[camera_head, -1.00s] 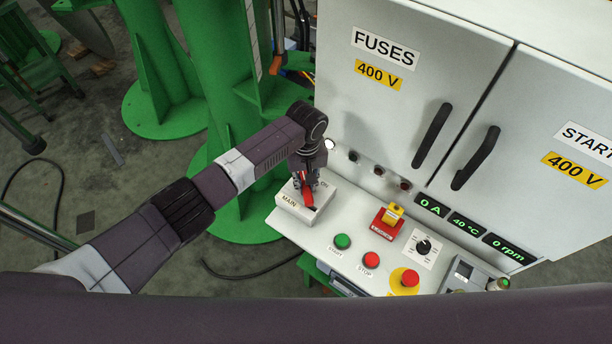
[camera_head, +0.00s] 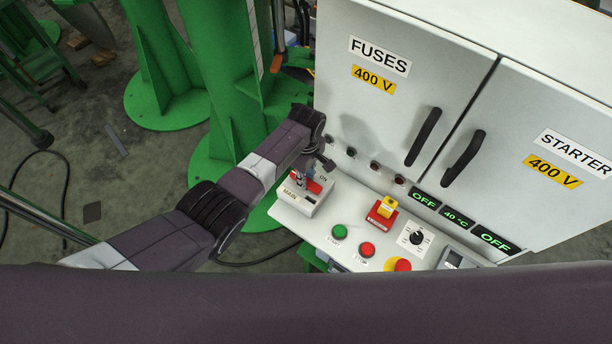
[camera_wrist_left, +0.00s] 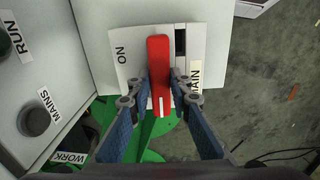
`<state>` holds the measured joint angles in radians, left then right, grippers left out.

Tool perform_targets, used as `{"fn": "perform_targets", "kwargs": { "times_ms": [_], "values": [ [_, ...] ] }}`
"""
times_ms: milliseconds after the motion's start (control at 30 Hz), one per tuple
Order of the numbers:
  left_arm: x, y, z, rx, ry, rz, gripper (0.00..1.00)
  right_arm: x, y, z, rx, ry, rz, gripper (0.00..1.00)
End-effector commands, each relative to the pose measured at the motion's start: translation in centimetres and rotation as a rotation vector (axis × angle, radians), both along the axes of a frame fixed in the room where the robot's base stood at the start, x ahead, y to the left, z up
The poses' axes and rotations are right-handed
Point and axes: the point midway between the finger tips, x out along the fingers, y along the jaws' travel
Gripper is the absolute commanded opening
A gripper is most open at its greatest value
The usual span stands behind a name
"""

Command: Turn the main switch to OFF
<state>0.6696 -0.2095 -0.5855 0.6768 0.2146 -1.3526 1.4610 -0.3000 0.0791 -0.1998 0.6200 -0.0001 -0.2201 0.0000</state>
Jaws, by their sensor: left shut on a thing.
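The main switch is a white box (camera_head: 297,205) marked MAIN and ON at the left end of the console, with a red lever (camera_head: 314,187). In the left wrist view, the red lever (camera_wrist_left: 158,60) lies over the white plate between the ON and MAIN labels, beside a dark slot. My left gripper (camera_head: 304,178) is at the lever; its fingers (camera_wrist_left: 158,98) are shut on it from both sides. The gripper partly hides the lever in the head view. The displays (camera_head: 425,199) at the cabinet's foot read OFF, 40 °C and OFF. My right gripper is not in view.
The console holds a green button (camera_head: 339,231), a red button (camera_head: 367,249), a yellow-red switch (camera_head: 383,209), a rotary knob (camera_head: 417,238) and a red stop button on yellow (camera_head: 402,265). The grey cabinet (camera_head: 390,110) with black handles rises behind. Green machine stands (camera_head: 225,90) are at the left.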

Motion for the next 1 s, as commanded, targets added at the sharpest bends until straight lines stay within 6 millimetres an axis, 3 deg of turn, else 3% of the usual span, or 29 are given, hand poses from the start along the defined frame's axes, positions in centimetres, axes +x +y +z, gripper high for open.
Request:
{"fn": "perform_targets", "kwargs": {
  "times_ms": [567, 600, 733, 1000],
  "values": [
    [0.13, 0.13, 0.05, 0.002, -0.003, 0.038, 0.00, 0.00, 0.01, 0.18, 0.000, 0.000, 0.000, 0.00],
    [0.13, 0.13, 0.05, 0.002, -0.003, 0.038, 0.20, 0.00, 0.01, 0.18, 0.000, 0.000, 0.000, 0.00],
    [0.12, 0.11, 0.05, 0.001, -0.002, 0.037, 0.34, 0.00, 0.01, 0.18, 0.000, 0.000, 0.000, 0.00],
    [0.07, 0.04, 0.04, 0.000, -0.001, 0.035, 0.36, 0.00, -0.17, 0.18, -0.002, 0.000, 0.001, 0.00]
  ]
}}
